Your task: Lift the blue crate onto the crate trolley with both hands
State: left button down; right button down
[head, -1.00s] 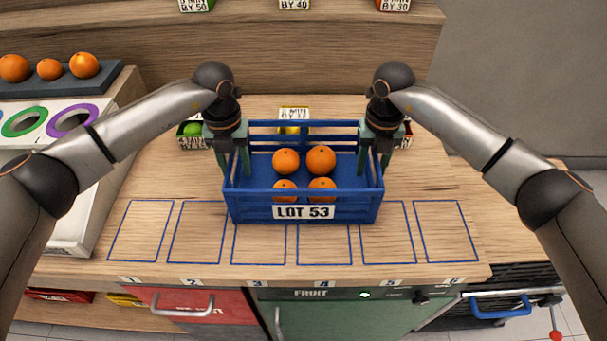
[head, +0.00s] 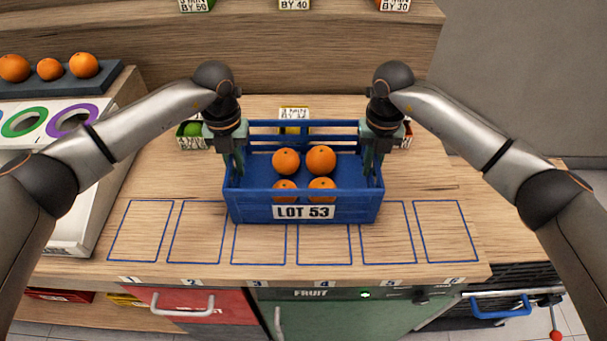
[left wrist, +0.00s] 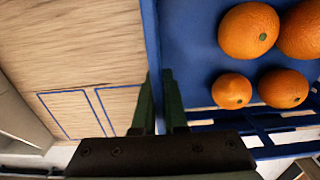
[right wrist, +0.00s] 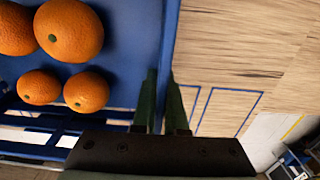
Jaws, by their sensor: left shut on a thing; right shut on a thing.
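The blue crate (head: 260,207) with a "LOT 53" label stands on the wooden counter and holds several oranges (head: 320,158). My left gripper (head: 233,172) is shut on the crate's left side wall, one finger on each side of it; this wall also shows in the left wrist view (left wrist: 152,40). My right gripper (head: 374,172) is shut on the crate's right side wall, seen between the fingers in the right wrist view (right wrist: 170,40). The crate looks level. I cannot make out a crate trolley for certain; a blue handle (head: 500,309) shows at the lower right, below the counter edge.
The counter (head: 440,180) has numbered blue outlines along its front, and the crate covers parts of the middle ones. Small boxes (head: 193,136) stand behind the crate. A sorting stand (head: 100,105) is at the left. Red and green fronts (head: 340,318) are below the edge.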

pick_arm(q)
jog(key=shift+w+r, duration=0.1)
jog(key=shift+r, duration=0.15)
pick_arm(e)
jog(key=shift+w+r, duration=0.1)
jog(key=shift+r, duration=0.15)
dwell(0.5)
